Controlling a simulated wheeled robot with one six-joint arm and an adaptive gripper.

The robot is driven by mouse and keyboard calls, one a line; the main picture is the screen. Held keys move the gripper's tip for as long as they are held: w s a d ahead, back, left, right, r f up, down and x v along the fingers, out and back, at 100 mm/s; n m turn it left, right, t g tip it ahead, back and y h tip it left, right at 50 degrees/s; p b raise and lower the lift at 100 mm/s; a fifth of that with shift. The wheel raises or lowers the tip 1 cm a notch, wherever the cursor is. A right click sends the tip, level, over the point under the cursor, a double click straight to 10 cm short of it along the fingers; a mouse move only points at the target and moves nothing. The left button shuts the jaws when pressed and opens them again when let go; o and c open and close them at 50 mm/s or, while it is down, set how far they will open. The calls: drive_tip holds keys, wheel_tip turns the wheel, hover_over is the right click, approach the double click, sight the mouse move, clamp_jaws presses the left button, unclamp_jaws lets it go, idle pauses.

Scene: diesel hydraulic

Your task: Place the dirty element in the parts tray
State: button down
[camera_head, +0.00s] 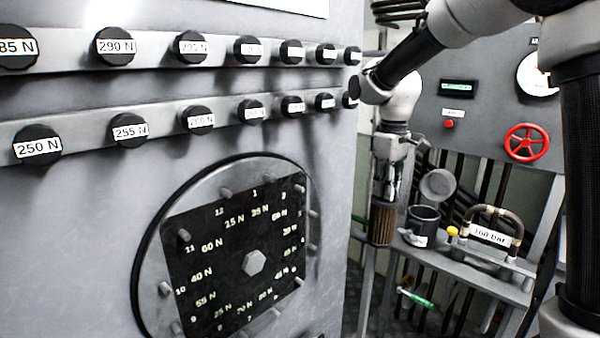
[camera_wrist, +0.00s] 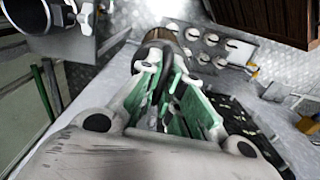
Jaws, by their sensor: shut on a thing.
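My gripper (camera_head: 388,190) hangs pointing down in the head view, at the right of the grey cabinet. It is shut on a brown, ribbed cylinder, the dirty element (camera_head: 382,226), which hangs upright below the fingers. The element looks close to the left end of the grey bench shelf; I cannot tell if they touch. In the wrist view my gripper (camera_wrist: 165,65) shows its green-lined fingers around a dark ring, with a brown part of the element (camera_wrist: 160,40) just beyond. I cannot pick out the parts tray with certainty in either view.
A green-handled tool (camera_head: 417,299) shows below. The cabinet face (camera_head: 90,220) has knobs and a bolted dial plate (camera_head: 235,250).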

drive_tip(key=shift+w+a+f+m, duration=0.1)
drive_tip(key=shift+w+a+m, duration=0.05)
drive_tip(key=shift+w+m, duration=0.2)
drive_tip(key=shift+w+a+f+m, duration=0.15)
drive_tip(key=shift+w+m, duration=0.1)
drive_tip(key=shift+w, duration=0.2)
drive_tip(key=d+f+m, duration=0.3)
drive_tip(key=d+f, duration=0.1)
drive_tip(key=f, duration=0.8)
drive_tip(key=d+f+m, duration=0.4)
drive_tip(key=d+f, duration=0.1)
drive_tip(key=f, duration=0.7)
drive_tip(key=shift+s, duration=0.35)
